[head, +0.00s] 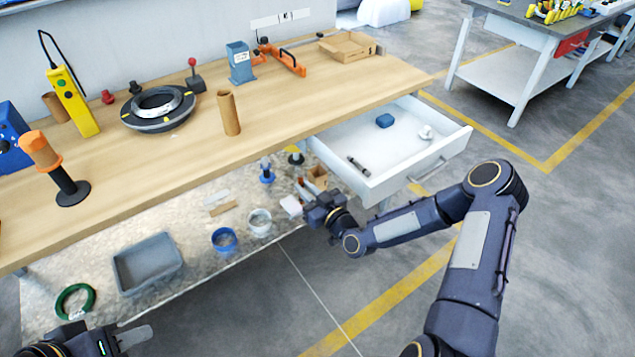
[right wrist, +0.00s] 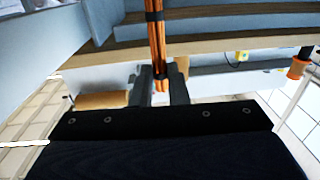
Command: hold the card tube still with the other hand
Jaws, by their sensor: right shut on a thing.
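A brown card tube (head: 229,113) stands upright on the bench, right of the ring-shaped machine (head: 158,108). A second brown tube (head: 55,107) is partly hidden behind the yellow control box. My right gripper (head: 316,203) is in front of the bench, below its top and beside the open drawer, well apart from the standing tube. In the right wrist view it is shut on a copper-coloured bundle with black bands (right wrist: 156,40). My left gripper (head: 105,343) is at the bottom left corner, away from the tubes and cut off by the frame; its opening is unclear.
The open white drawer (head: 385,150) juts out near my right arm. An orange roll on a black stand (head: 45,155) is at the bench's left. The lower shelf holds a grey bin (head: 147,264), a blue tape roll (head: 224,240) and a green coil (head: 75,301). The bench's front middle is clear.

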